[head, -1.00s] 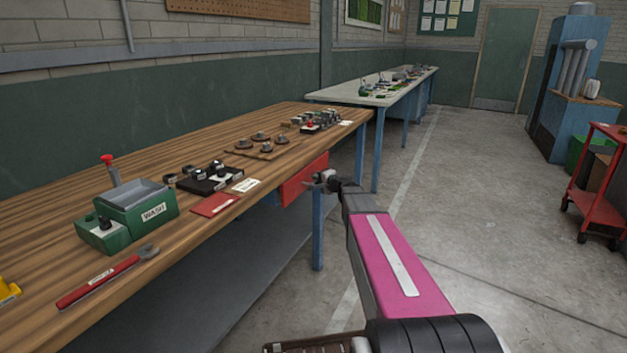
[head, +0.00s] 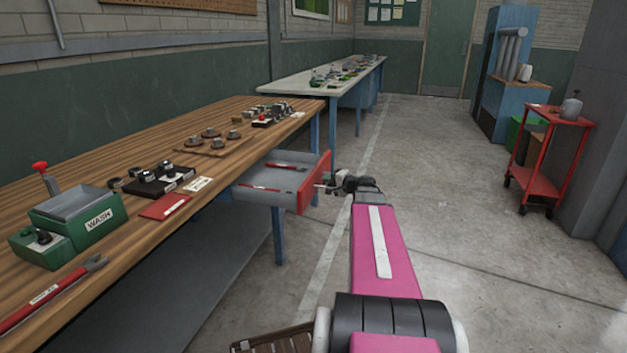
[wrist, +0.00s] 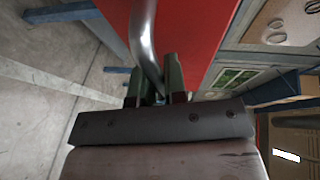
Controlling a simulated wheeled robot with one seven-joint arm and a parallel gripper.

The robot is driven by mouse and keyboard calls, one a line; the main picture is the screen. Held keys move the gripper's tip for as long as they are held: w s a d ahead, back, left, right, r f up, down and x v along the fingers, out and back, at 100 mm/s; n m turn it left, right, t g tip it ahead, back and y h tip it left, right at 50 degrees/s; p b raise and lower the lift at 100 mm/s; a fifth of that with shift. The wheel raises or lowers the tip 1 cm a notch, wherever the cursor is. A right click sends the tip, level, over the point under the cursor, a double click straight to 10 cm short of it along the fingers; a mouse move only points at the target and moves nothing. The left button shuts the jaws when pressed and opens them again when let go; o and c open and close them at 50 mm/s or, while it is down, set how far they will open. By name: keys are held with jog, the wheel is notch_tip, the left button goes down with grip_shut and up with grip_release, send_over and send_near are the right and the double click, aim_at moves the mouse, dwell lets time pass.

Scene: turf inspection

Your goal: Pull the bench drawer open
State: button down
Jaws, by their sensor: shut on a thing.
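The bench drawer (head: 314,185) has a red front and a grey tray, and it stands well out from under the wooden bench (head: 110,160). Red-handled items (head: 262,188) lie inside the tray. My gripper (head: 326,186) is at the outer side of the red front. In the wrist view my gripper (wrist: 160,92) has its two fingers on either side of the metal bar handle (wrist: 145,40), shut on it. The red drawer front (wrist: 195,35) shows just behind the handle. The far end of the handle is hidden by the fingers.
A green WASH box (head: 85,218), dark blocks (head: 160,178) and small tools stand on the bench. A pale-topped bench (head: 300,78) is farther back. A red cart (head: 545,150) stands at the right. The concrete floor between is clear.

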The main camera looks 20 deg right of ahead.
jog(key=shift+s+d, duration=0.85)
jog(key=shift+d, duration=0.3)
jog(key=c, duration=1.2)
grip_release()
jog(key=v, duration=1)
jog(key=shift+s+d+r, duration=0.1)
jog(key=shift+s+d, duration=0.15)
jog(key=shift+s, duration=0.05)
